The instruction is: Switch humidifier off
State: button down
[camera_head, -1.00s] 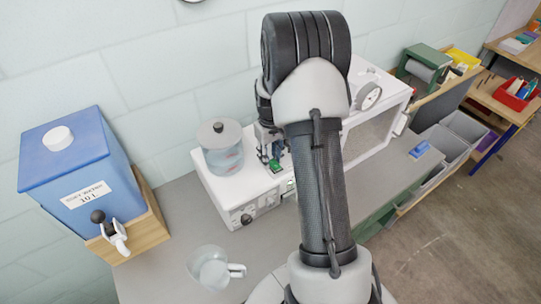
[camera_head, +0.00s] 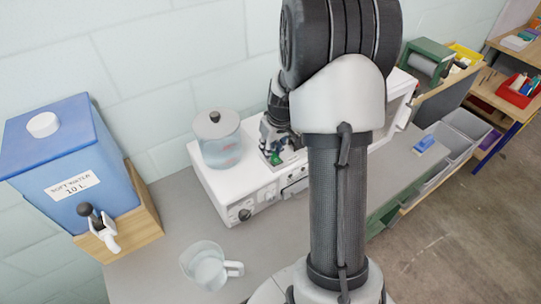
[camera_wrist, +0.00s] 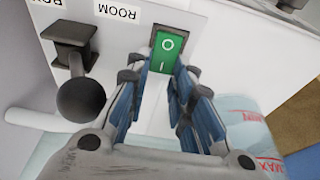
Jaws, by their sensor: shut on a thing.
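The humidifier is a white box unit (camera_head: 222,196) with a clear lidded water tank (camera_head: 219,145) on its left end. Its green rocker switch (camera_wrist: 167,50), marked O and I, sits on a grey plate in the wrist view. My gripper (camera_wrist: 165,70) has its blue-padded fingers close on both sides of the switch and is shut on it. In the head view my gripper (camera_head: 274,138) reaches down at the panel beside the tank. The fingers hide the switch's lower edges, and I cannot tell which half is pressed in.
A black ball-ended lever (camera_wrist: 80,97) stands left of the switch, near the upside-down ROOM label. A blue soft-water container (camera_head: 70,150) with a tap stands at the left. A clear jug (camera_head: 205,266) stands on the grey counter (camera_head: 160,245). A blue object (camera_head: 423,144) lies at right.

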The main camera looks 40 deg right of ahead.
aim_at(278, 162)
jog(key=shift+t+b, duration=0.3)
jog(key=shift+b, duration=0.15)
jog(key=shift+r, duration=0.1)
jog(key=c, duration=1.7)
grip_release()
jog(key=shift+s, duration=0.1)
jog(key=v, duration=1.2)
